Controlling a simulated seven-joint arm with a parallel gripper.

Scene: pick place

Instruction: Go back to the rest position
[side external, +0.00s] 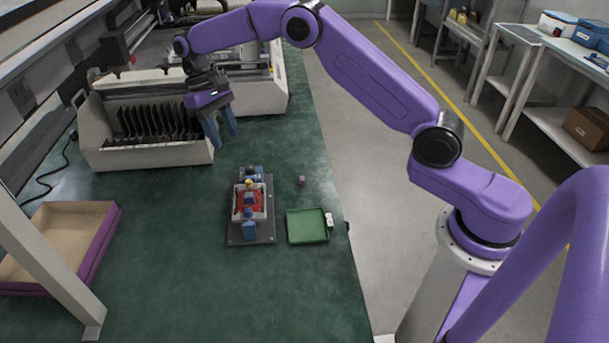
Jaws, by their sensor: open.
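My gripper (221,134) hangs from my purple arm above the far part of the green table, near the right end of a rack with dark slots (158,122). Its two blue fingers point down and are apart, with nothing visible between them. Below it and nearer the camera, a dark plate (264,234) carries a red and white fixture (239,207) with blue parts. A green tray (306,226) lies to the right of the plate.
A small white item (329,219) is at the tray's right side, near the table's right edge. A shallow open box (62,238) with purple sides stands at the left. Machinery fills the back. The green table (180,270) is clear at the front.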

